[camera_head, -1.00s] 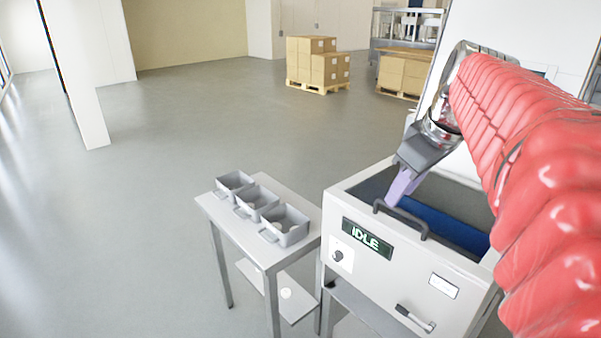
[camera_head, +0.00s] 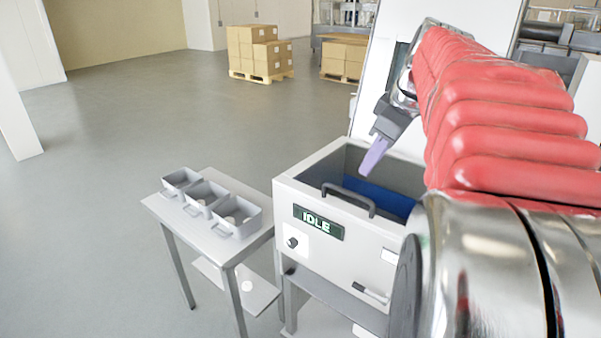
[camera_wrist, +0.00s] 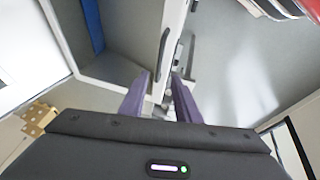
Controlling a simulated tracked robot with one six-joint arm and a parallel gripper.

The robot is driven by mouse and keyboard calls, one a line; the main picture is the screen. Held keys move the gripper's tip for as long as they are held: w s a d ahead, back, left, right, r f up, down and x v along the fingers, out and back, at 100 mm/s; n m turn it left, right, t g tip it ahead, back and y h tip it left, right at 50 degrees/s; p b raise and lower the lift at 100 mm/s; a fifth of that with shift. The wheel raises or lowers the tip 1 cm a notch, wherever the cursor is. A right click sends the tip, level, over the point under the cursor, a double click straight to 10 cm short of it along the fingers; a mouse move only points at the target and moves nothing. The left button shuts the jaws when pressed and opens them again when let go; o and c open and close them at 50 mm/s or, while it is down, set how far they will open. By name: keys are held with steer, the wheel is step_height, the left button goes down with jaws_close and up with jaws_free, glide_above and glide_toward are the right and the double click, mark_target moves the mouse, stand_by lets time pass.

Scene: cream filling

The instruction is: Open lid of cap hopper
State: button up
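The hopper (camera_head: 330,262) is a white box with a green IDLE display (camera_head: 318,222) on its front. Its top looks open, with a dark inside and a blue surface (camera_head: 385,200); I cannot make out a separate lid. A dark bar handle (camera_head: 348,196) runs along the top front edge and also shows in the wrist view (camera_wrist: 163,52). My gripper (camera_head: 366,172) has purple fingers pointing down, near the handle's right end and seemingly a little above it. In the wrist view my gripper (camera_wrist: 160,92) has its fingers apart, with nothing between them. My arm hides the hopper's right side.
A small white table (camera_head: 165,215) with several grey trays (camera_head: 236,215) stands left of the hopper. A black lever (camera_head: 370,293) sits low on the hopper front. Cartons (camera_head: 260,52) stand on pallets at the back. The floor at left is clear.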

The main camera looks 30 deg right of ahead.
mark_target(352, 193)
steer(key=x, duration=1.1)
steer(key=shift+w+f, duration=0.2)
steer(key=shift+f, duration=0.15)
jaws_close()
